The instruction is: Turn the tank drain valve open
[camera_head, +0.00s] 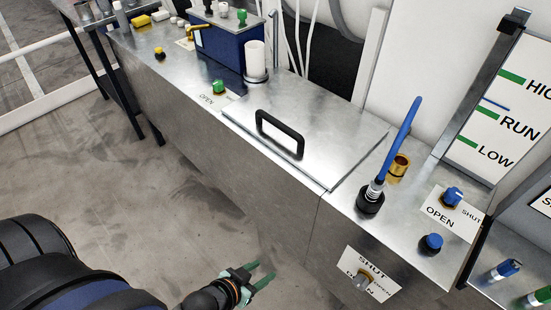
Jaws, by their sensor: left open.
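A small grey valve knob (362,281) sits on the front face of the metal tank cabinet (270,205), low at the right. Its white plate (378,289) reads SHUT at the top and OPEN on other sides; the knob covers part of it. The knob's exact pointing is too small to tell. My left gripper (263,276) is at the bottom centre, in front of the cabinet, left of the knob and apart from it. Its greenish fingers are open and empty, pointing right. My right gripper is out of view.
Clear floor (130,190) lies in front.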

